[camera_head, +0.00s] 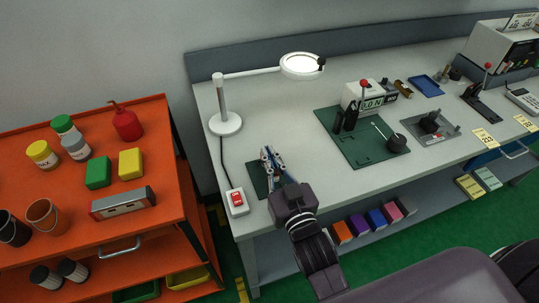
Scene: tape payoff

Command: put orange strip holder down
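My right gripper (269,158) reaches in from the lower right over the front left part of the workbench, above a small dark green mat (256,180). Small white and blue parts show at its fingertips. They are too small to tell whether they belong to the fingers or to something held, or whether the fingers are shut. I cannot clearly make out an orange strip holder; the gripper may hide it. My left gripper is not in view.
A red switch box (236,201) sits left of the gripper at the bench edge, with a white lamp (226,122) behind. A larger green mat (365,150) with devices lies right. An orange cart (165,165) stands left. Grey benchtop (300,120) between is clear.

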